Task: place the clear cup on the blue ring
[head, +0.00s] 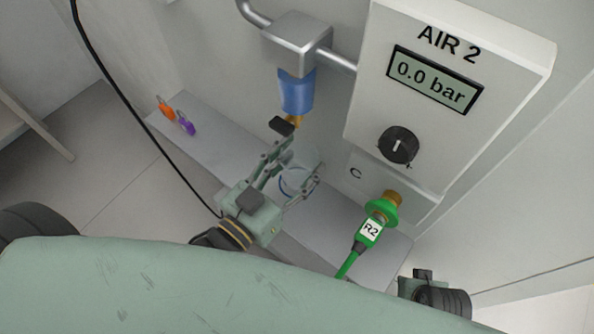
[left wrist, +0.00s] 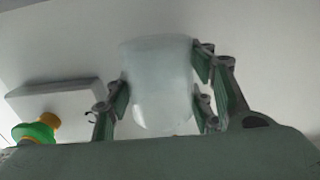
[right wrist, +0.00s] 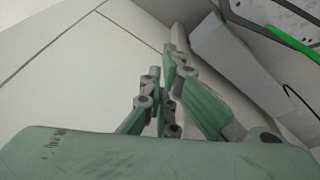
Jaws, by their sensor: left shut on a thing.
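The clear cup (left wrist: 158,85) is between the fingers of my left gripper (left wrist: 160,88), which is shut on its sides. In the head view the cup (head: 302,172) is faint and see-through, held by the left gripper (head: 296,162) over the grey shelf. The blue ring (head: 284,190) shows as a thin blue curve at the cup, partly behind it and the fingers. I cannot tell whether the cup touches the shelf. My right gripper (right wrist: 165,95) has its fingers together with nothing between them, away from the cup.
The grey shelf (head: 215,137) carries orange (head: 167,108) and purple (head: 187,125) small items at its far left. A blue filter bowl (head: 296,92) hangs just above the left gripper. A green R2 connector (head: 376,222) is at the AIR 2 panel (head: 450,130), right of the cup.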

